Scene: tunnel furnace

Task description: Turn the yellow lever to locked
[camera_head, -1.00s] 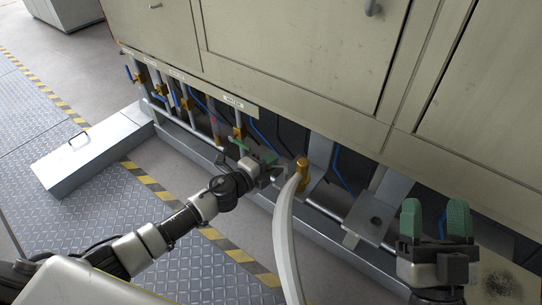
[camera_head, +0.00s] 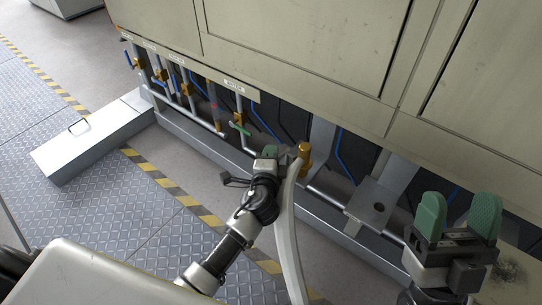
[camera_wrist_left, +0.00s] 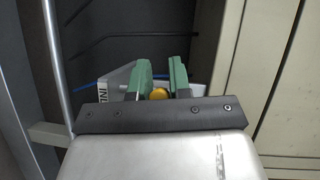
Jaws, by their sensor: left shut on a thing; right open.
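A yellow, brass-coloured cylindrical piece (camera_head: 304,153) stands in the low opening under the cabinet, at the top of a pale curved bar (camera_head: 286,235). My left gripper (camera_head: 277,151) is just left of it in the head view, pointing into the opening. In the left wrist view, its green fingers (camera_wrist_left: 161,80) close on a yellow part (camera_wrist_left: 159,94), taken as the yellow lever; most of it is hidden by the gripper. I cannot read its lock position. My right gripper (camera_head: 458,214) is open and empty at the right.
Several brass valves with blue handles (camera_head: 160,75) and one green handle (camera_head: 239,129) line the pipes to the left. A grey plate with a hole (camera_head: 373,203) is at the right. Beige cabinet panels (camera_head: 300,45) overhang the opening. A grey metal box (camera_head: 92,140) lies on the floor.

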